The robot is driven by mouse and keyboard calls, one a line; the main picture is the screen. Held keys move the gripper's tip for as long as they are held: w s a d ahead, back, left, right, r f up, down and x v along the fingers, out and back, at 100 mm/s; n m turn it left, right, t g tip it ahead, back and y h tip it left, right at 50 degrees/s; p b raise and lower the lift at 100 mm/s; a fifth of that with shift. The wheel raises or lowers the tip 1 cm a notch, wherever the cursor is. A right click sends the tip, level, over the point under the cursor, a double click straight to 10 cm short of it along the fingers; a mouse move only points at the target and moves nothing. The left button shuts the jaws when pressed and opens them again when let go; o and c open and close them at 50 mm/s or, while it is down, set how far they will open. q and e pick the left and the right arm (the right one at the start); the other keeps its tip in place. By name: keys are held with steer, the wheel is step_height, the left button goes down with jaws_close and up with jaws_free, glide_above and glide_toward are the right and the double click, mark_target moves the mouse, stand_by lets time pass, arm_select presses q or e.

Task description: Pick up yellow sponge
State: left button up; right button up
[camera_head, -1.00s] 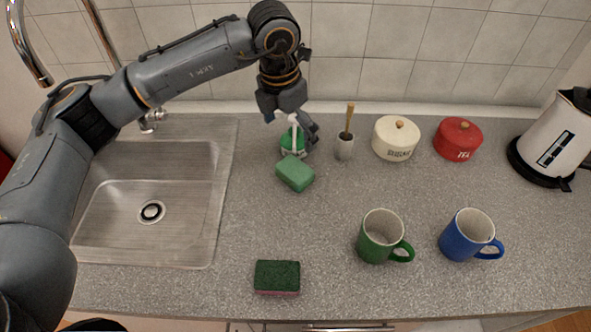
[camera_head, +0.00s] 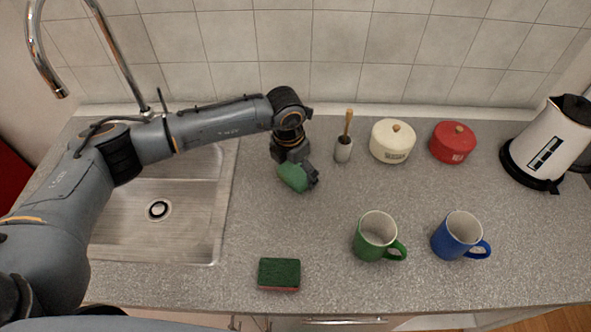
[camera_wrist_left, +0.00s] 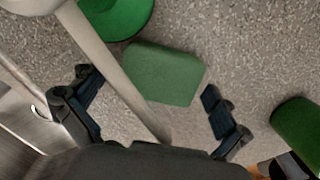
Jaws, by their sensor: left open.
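A green sponge (camera_head: 292,177) lies on the grey counter right of the sink; no yellow face of it shows. My left gripper (camera_head: 302,178) is over it and partly hides it. In the left wrist view the sponge (camera_wrist_left: 168,70) lies ahead, between the directions of the two open, empty fingers (camera_wrist_left: 150,92). A pale rod (camera_wrist_left: 115,70) crosses the view between the camera and the sponge, beside a round green thing (camera_wrist_left: 118,15). A second sponge (camera_head: 279,271), dark green with a pinkish-red lower side, lies near the front edge. My right gripper is not seen.
A small pot with a wooden-handled brush (camera_head: 343,148), a cream jar (camera_head: 392,141) and a red jar (camera_head: 453,142) stand behind. A green mug (camera_head: 375,237), a blue mug (camera_head: 459,236) and a kettle (camera_head: 548,145) are to the right. The sink (camera_head: 140,215) is left.

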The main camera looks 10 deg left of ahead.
arm_select(q)
steer(key=shift+f, duration=0.15)
steer(key=shift+c, duration=0.4)
steer(key=c, duration=0.6)
steer(key=shift+r, duration=0.2)
